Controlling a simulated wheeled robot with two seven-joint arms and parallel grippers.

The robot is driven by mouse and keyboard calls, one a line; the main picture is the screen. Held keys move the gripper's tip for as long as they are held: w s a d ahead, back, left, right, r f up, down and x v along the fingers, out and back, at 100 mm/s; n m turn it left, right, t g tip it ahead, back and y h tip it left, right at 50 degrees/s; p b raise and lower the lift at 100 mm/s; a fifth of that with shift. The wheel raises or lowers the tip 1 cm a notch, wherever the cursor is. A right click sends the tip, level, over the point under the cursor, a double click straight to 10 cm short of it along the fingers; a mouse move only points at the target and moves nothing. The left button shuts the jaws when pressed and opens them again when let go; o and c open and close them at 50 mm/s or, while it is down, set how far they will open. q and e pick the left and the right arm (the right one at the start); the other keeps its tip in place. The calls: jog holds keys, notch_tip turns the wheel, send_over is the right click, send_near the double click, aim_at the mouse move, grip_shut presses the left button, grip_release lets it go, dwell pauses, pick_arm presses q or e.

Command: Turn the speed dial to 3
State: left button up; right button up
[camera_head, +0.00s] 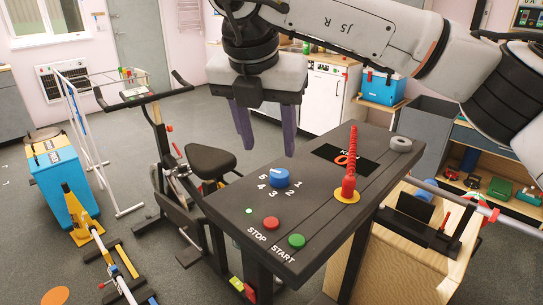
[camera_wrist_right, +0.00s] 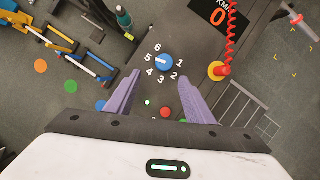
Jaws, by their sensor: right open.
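The blue speed dial (camera_head: 279,178) sits on the dark console (camera_head: 225,207), ringed by white numbers. In the right wrist view, the dial (camera_wrist_right: 164,63) has a white mark that seems to point left, about toward 5; the 3 is at its lower left. My right gripper (camera_head: 268,150) is open and empty, pointing down above the console, behind and above the dial in the head view. In the wrist view its purple fingers (camera_wrist_right: 159,77) stand apart, with the dial just beyond their tips. My left gripper is out of view.
The console also carries a red STOP button (camera_head: 271,223), a green START button (camera_head: 297,241), a red coiled cord (camera_head: 349,180) on a yellow base and a display (camera_head: 345,160) with a red 0. An exercise bike (camera_head: 160,150) stands to the left.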

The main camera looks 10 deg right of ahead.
aim_at(280, 173)
jog(key=x, duration=0.3)
jog(key=p+x, duration=0.1)
jog(key=x, duration=0.2)
jog(key=d+x, duration=0.1)
jog(key=x, duration=0.2)
jog(key=shift+d+r+p, duration=0.1)
jog(key=shift+p, duration=0.25)
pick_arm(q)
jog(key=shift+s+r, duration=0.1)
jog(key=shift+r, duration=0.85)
pick_arm(e)
jog(key=shift+c, duration=0.3)
